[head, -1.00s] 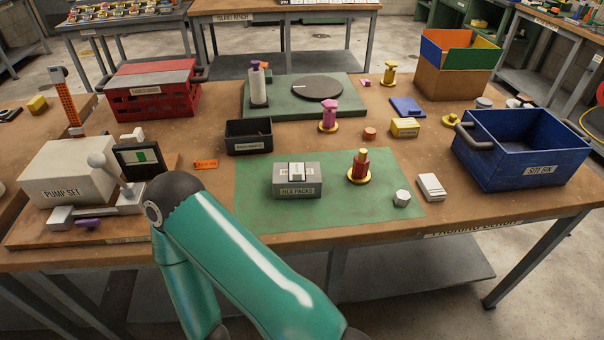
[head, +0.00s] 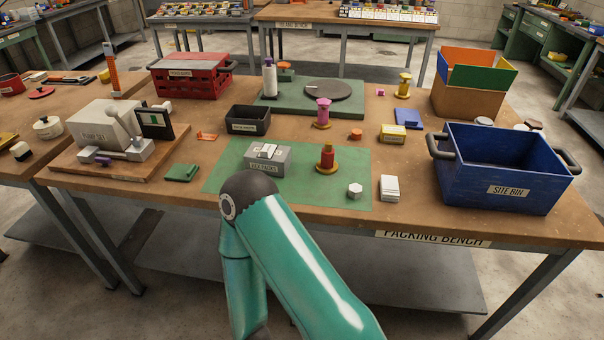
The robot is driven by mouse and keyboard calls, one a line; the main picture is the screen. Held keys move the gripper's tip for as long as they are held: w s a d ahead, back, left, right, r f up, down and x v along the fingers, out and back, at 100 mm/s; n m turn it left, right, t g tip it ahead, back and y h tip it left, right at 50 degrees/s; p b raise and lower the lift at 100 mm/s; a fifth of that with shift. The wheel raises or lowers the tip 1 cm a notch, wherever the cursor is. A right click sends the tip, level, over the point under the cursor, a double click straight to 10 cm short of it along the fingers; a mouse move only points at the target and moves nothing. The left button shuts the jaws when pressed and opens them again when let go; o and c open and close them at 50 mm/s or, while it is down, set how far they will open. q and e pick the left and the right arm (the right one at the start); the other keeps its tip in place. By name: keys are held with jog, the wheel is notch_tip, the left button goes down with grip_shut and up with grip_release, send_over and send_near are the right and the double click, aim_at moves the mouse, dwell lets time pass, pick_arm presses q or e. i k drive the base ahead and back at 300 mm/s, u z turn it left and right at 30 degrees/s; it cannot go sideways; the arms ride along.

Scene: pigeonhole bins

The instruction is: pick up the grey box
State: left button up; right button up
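A grey box (head: 267,160) with a label on its front, read as hex packs, stands on the green mat (head: 225,178) on the packing bench. A small pale piece lies on its top. One of my teal arms rises from the bottom of the head view, its dark elbow joint just in front of the box's near side in the picture. The forearm folds back down out of frame. Neither gripper shows in the head view.
A red and yellow spool (head: 326,158), a white hex piece (head: 355,190) and a small white box (head: 389,188) are right of the grey box. A dark bin (head: 248,127) stands behind it. The blue site bin (head: 497,193) fills the bench's right end.

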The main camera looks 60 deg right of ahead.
aim_at(278, 165)
jog(key=z, duration=0.05)
jog(key=k, duration=0.55)
jog(key=z, duration=0.85)
jog(key=i, duration=0.65)
jog(key=z, duration=0.2)
